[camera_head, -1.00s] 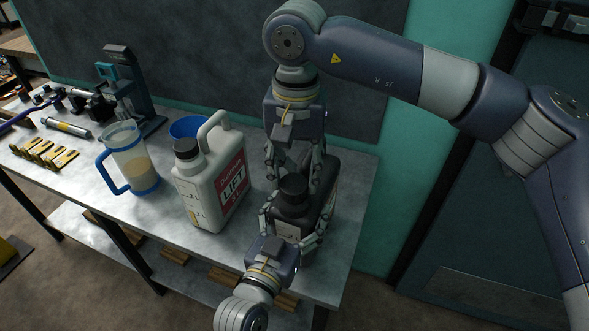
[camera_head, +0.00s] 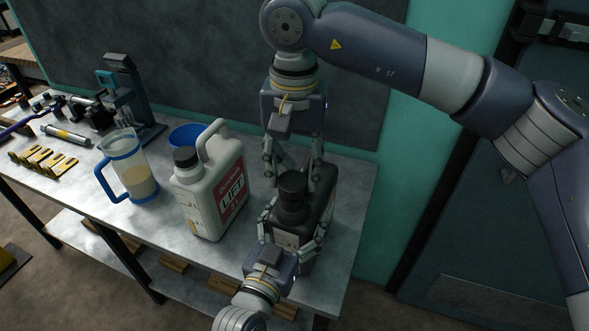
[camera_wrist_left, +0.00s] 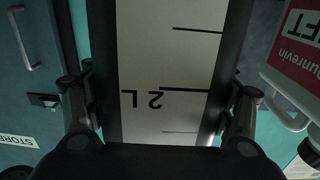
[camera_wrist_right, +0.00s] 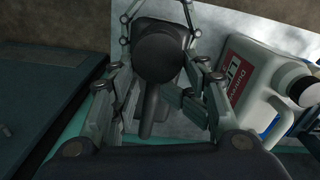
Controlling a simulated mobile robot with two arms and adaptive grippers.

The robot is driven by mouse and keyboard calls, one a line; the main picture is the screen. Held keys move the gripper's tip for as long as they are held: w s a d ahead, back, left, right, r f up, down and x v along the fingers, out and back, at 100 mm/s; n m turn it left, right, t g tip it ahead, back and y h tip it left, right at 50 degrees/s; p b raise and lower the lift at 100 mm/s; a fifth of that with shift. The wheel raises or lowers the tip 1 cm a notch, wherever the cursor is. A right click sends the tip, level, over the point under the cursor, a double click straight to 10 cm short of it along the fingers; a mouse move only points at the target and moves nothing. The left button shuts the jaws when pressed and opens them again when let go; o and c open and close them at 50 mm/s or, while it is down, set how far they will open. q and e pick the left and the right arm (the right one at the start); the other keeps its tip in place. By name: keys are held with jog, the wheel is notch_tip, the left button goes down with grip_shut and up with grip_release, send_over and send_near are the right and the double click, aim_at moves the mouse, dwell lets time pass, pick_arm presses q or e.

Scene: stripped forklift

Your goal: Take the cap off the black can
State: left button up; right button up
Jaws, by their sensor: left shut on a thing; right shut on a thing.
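The black can (camera_head: 322,205) stands on the bench at its right end, with a pale, marked strip on its front. In the left wrist view this strip (camera_wrist_left: 165,75) fills the middle. My left gripper (camera_head: 291,238) is shut on the can's body from the front, one finger on each side. My right gripper (camera_head: 291,178) comes down from above and behind, shut on the round black cap (camera_head: 292,184). The cap (camera_wrist_right: 160,52) also shows in the right wrist view, above the can's handle (camera_wrist_right: 150,112). The cap looks raised over the neck; a clear gap cannot be made out.
A white jug (camera_head: 190,205) with a red label stands close left of the can. Further left are a clear pitcher (camera_head: 138,178), a blue container (camera_head: 186,133) and tools. A dark panel (camera_head: 200,60) rises behind the bench. The bench's right edge is near the can.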

aim_at(293, 172)
pick_arm(q)
jog(key=shift+f, duration=0.45)
pick_arm(e)
jog(key=shift+s+r, duration=0.1)
jog(key=shift+r, duration=1.45)
pick_arm(q)
jog(key=o, duration=1.9)
jog(key=shift+o, duration=1.3)
jog(key=shift+r, duration=0.2)
pick_arm(e)
jog(key=shift+a, duration=0.1)
pick_arm(q)
jog(key=shift+r, duration=0.1)
